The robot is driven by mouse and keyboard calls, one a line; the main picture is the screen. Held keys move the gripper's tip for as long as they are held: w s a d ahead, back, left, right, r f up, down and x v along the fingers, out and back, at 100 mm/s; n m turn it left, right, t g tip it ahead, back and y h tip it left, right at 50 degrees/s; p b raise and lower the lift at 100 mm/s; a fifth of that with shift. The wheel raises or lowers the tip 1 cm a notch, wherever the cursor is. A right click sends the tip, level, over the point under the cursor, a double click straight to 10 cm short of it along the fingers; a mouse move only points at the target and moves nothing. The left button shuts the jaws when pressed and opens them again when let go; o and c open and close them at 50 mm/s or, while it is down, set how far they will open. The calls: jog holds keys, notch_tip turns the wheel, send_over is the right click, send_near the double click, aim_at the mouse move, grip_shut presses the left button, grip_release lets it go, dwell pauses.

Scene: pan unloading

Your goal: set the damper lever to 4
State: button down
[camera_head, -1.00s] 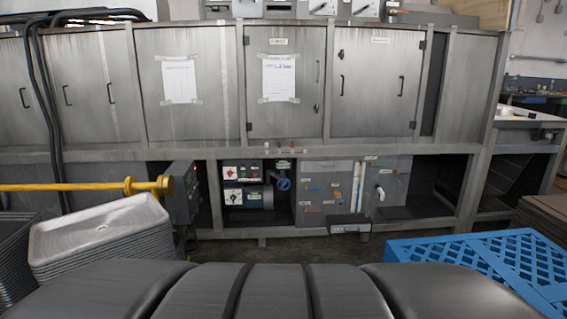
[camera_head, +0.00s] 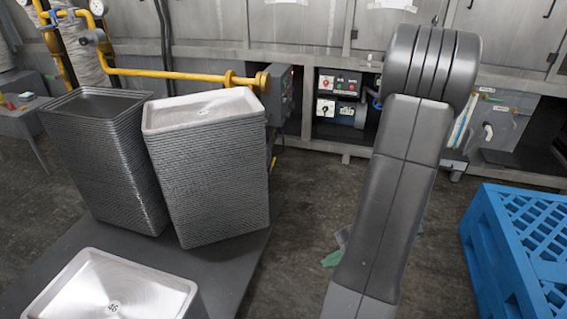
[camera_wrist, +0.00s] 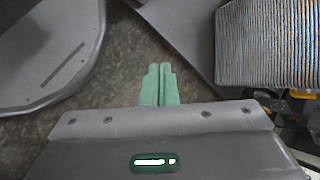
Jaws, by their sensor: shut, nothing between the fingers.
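I cannot make out a damper lever or a scale with a 4 in either view. My gripper (camera_wrist: 160,88) shows in the wrist view as two green fingers side by side, shut and empty, over the dark floor. In the head view a small green part of it (camera_head: 332,258) shows low beside my arm, near the floor and apart from the machine. My raised arm hides part of the grey machine's front. A control box (camera_head: 338,97) with knobs and coloured buttons sits in the machine's lower opening.
Tall pan stacks (camera_head: 205,170) (camera_head: 105,155) stand on a dark base (camera_head: 228,268) at left, with another stack (camera_head: 115,290) in front. A yellow pipe (camera_head: 170,73) runs behind them. A blue crate or pallet (camera_head: 500,245) stands at right. Floor between is open.

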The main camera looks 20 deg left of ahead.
jog(key=w+a+f+m+t+b, duration=0.1)
jog(key=w+f+m, duration=0.4)
jog(key=f, duration=0.8)
jog(key=w+a+f+m+t+y+b, duration=0.1)
jog(key=w+f+m+t+b, duration=0.3)
jog(key=f, duration=1)
jog(key=w+a+f+m+t+y+b, duration=0.1)
jog(key=w+f+m+t, duration=0.5)
jog(key=f, duration=0.8)
jog(key=shift+w+a+f+m+b, duration=0.15)
jog(key=shift+w+a+m+b, duration=0.2)
jog(key=shift+w+b, duration=0.55)
jog(key=shift+w+d, duration=0.1)
jog(key=shift+w, duration=0.05)
